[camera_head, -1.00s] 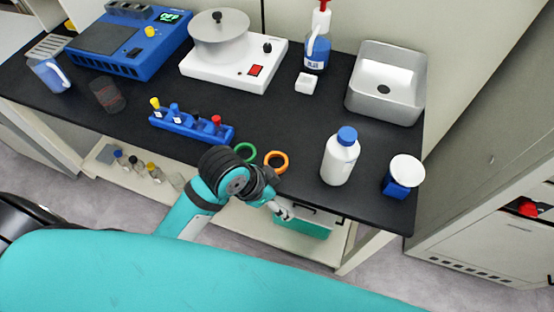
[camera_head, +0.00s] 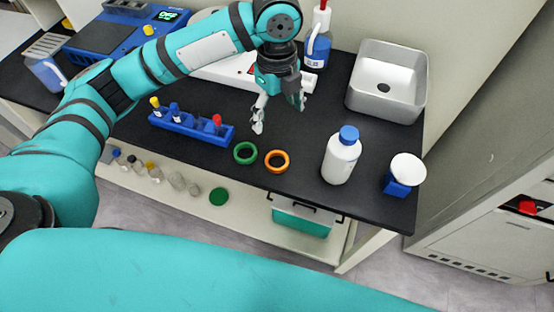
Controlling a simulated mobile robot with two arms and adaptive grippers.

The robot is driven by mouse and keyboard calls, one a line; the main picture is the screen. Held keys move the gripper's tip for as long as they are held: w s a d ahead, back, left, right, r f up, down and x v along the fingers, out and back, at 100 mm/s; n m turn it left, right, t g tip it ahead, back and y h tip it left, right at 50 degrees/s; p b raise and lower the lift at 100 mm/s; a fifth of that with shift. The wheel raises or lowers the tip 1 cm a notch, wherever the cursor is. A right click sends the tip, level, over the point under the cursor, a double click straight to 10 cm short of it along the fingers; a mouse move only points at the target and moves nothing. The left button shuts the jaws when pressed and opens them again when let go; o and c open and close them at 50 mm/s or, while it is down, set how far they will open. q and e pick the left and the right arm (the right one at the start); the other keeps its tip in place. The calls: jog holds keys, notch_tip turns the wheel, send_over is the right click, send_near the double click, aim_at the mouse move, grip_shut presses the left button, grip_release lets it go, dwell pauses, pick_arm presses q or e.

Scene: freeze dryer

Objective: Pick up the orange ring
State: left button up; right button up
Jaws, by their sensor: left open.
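The orange ring (camera_head: 277,151) lies flat on the black bench top near its front edge. A green ring (camera_head: 234,153) lies just to its left, apart from it. My left gripper (camera_head: 279,119) is open and empty, fingers pointing down. It appears above the bench, beyond the orange ring in the picture, with one finger at the left and the other at the right. My right gripper does not show.
A blue rack with colored caps (camera_head: 190,129) stands left of the rings. A white bottle with a blue cap (camera_head: 341,157) stands right, and a blue holder with a white top (camera_head: 402,177) beyond it. A metal sink (camera_head: 368,104) is at the back right.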

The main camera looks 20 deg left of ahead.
pick_arm(q)
send_over(275, 162)
jog(key=f, duration=1.1)
jog(key=shift+w+d+f+p, duration=0.15)
jog(key=shift+w+f+p, duration=0.1)
jog(key=shift+w+p, duration=0.1)
jog(key=f, duration=0.4)
jog(key=shift+s+p, duration=0.3)
jog(key=shift+p, duration=0.1)
jog(key=shift+f, duration=0.65)
jog(key=c, duration=0.9)
jog(key=shift+o, duration=0.2)
jog(key=shift+r, duration=0.1)
